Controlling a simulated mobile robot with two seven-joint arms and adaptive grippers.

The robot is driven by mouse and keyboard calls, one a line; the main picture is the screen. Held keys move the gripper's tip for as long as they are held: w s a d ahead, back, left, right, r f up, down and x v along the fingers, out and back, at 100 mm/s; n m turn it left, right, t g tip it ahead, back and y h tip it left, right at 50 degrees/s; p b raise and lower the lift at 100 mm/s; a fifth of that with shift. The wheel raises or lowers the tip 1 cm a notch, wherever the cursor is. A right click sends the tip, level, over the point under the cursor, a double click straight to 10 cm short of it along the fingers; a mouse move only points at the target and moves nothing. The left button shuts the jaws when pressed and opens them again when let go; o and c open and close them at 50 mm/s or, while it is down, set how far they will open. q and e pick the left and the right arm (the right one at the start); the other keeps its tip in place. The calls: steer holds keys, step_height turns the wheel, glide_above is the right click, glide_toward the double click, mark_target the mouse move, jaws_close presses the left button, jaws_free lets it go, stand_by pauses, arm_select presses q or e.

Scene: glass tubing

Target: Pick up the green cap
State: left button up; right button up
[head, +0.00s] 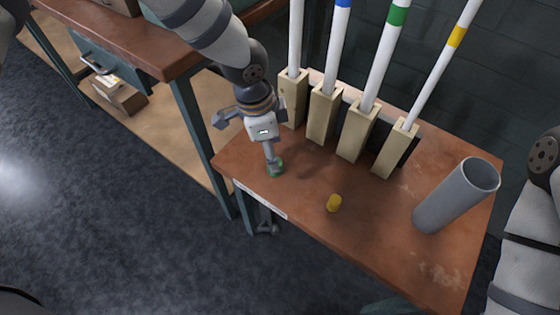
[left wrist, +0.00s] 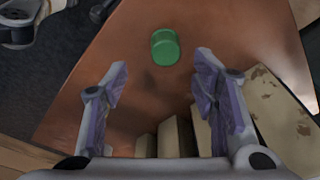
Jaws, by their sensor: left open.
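The green cap (head: 277,170) is a short cylinder on the brown table, near its left front corner. It is partly hidden behind one finger of my left gripper (head: 262,140) in the head view. In the left wrist view the green cap (left wrist: 165,47) is whole and lies beyond the fingertips, roughly centred between them. My left gripper (left wrist: 162,85) is open, with nothing between its fingers. Part of my right arm shows at the right edge of the head view, but its gripper is out of frame.
Several white tubes with coloured bands stand in wooden blocks (head: 324,114) along the table's back. A wide grey cylinder (head: 445,200) stands at the right. The table (head: 380,228) is clear between the caps and the cylinder.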

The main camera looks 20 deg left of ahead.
arm_select(q)
steer(key=f, duration=0.4)
steer(key=w+f, duration=0.1)
steer(key=f, duration=0.1)
steer(key=shift+d+f+b, duration=0.25)
steer(key=shift+b, duration=0.1)
steer(key=shift+r, duration=0.1)
steer(key=c, duration=0.8)
